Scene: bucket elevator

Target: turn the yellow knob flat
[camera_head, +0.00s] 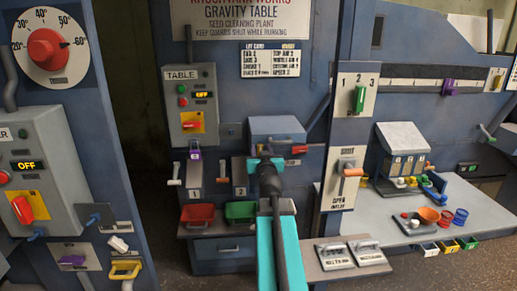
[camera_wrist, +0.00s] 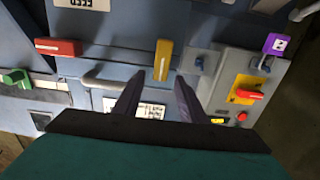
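The yellow knob (camera_wrist: 162,60) shows in the wrist view as a long bar on a blue-grey panel. It runs nearly straight up and down in that picture. My gripper (camera_wrist: 158,80) is open, with a dark finger to each side of the knob's lower end. I see no finger touching the knob, and I cannot tell how far away it is. In the head view my gripper (camera_head: 267,166) is in front of the blue-grey box, and I cannot make out the yellow knob there.
A red handle (camera_wrist: 58,47) is left of the knob in the wrist view. A grey control box (camera_wrist: 222,72) with a red switch (camera_wrist: 250,95) is to the right. In the head view red (camera_head: 198,215) and green (camera_head: 240,211) bins stand below.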

